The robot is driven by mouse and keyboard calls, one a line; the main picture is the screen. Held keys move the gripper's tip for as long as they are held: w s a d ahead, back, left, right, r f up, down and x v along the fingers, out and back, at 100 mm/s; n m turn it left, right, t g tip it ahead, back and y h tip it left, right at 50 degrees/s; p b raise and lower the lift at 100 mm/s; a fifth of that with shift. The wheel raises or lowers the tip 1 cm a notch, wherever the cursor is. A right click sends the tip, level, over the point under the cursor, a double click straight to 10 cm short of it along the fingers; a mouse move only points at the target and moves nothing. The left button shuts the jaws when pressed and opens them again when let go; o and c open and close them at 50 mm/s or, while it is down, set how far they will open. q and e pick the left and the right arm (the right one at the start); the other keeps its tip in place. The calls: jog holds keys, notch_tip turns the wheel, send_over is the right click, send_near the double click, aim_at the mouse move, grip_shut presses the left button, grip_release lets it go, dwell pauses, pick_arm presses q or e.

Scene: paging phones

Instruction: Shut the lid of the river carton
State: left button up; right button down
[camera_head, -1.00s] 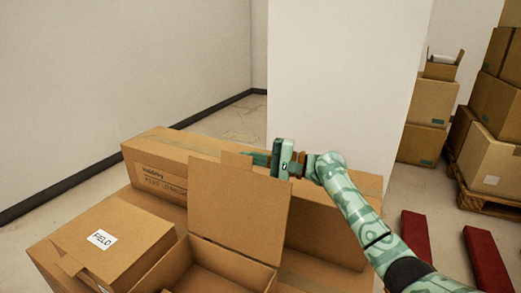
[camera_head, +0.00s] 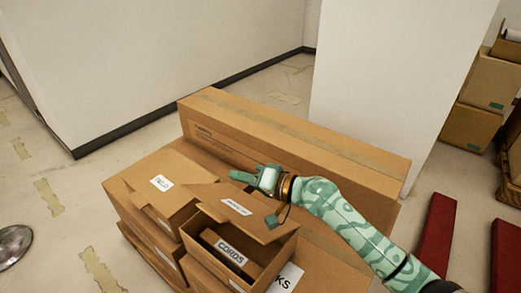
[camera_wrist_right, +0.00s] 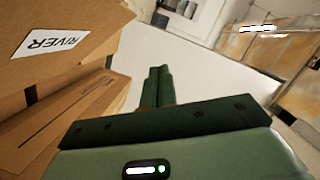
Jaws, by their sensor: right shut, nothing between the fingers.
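The open carton (camera_head: 277,258) stands at the front of the stack, its lid (camera_head: 215,195) tilted partly over the opening. A white label on the lid is too small to read in the head view. In the right wrist view, a white label reading RIVER (camera_wrist_right: 50,42) is on a cardboard face (camera_wrist_right: 95,20) at the upper left. My right gripper (camera_head: 240,176) is at the lid's far side, close to it. Its fingers (camera_wrist_right: 156,82) are shut and empty; contact with the lid cannot be told. My left gripper is out of view.
A box labelled CORDS (camera_head: 225,254) shows inside the open carton. A closed carton (camera_head: 150,205) with a white label stands to the left. A long box (camera_head: 345,155) lies behind. Stacked boxes (camera_head: 480,100) and red bars (camera_head: 436,235) are at the right.

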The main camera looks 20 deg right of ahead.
pick_arm(q)
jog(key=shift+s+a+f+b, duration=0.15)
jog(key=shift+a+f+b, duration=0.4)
jog(key=shift+b, duration=0.55)
pick_arm(e)
jog(key=s+a+f+n+h, duration=0.1)
jog(key=s+a+f+n, duration=0.1)
jog(key=a+f, duration=0.2)
jog(key=s+a+f+n+h, duration=0.1)
jog(key=s+a+f+n, duration=0.2)
jog(key=f, duration=0.8)
jog(key=s+a+f+n+h, duration=0.1)
jog(key=s+a+f+n, duration=0.1)
jog(key=a+f, duration=0.3)
notch_tip(320, 180, down, 2)
jog(key=shift+s+a+f+n+t, duration=0.25)
jog(key=shift+s+a+n+t, duration=0.1)
jog(key=shift+n, duration=0.35)
